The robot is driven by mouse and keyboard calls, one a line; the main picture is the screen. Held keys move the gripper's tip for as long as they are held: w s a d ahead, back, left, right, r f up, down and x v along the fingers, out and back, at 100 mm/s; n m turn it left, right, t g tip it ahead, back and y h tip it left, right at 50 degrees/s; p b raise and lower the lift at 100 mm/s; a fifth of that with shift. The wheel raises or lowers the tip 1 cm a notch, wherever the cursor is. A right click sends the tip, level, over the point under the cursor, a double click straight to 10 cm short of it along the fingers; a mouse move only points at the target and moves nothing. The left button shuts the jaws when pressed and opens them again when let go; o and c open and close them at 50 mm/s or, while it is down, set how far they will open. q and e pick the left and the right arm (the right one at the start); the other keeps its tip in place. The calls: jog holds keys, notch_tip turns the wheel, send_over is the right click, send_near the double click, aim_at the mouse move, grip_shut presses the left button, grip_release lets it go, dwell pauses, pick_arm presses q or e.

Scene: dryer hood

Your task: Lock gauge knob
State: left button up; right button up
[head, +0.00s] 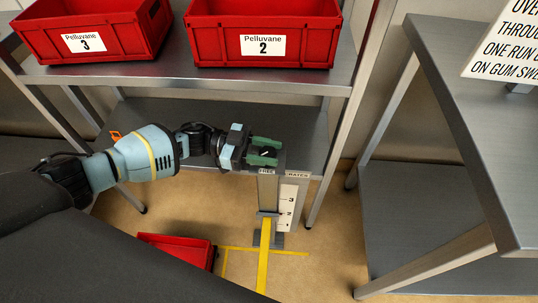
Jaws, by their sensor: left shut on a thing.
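My left gripper (264,152) comes in from the left at the top of a grey gauge post (267,190). Its green fingers are shut on a dark knob (266,154) with a white mark. The post has a small label at its top whose text I cannot read with certainty. A grey slider or bracket sits lower on the post. My right gripper is not in view.
Red bins labelled Pelluvane 3 (84,43) and Pelluvane 2 (263,47) stand on the metal shelf (190,77). A red bin (178,250) sits on the floor near yellow tape. A metal table (475,100) stands at right with a sign above it.

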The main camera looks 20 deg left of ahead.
pick_arm(q)
jog(key=shift+m+g+b, duration=0.8)
jog(key=shift+g+b, duration=0.05)
jog(key=shift+g, duration=0.35)
jog(key=o, duration=1)
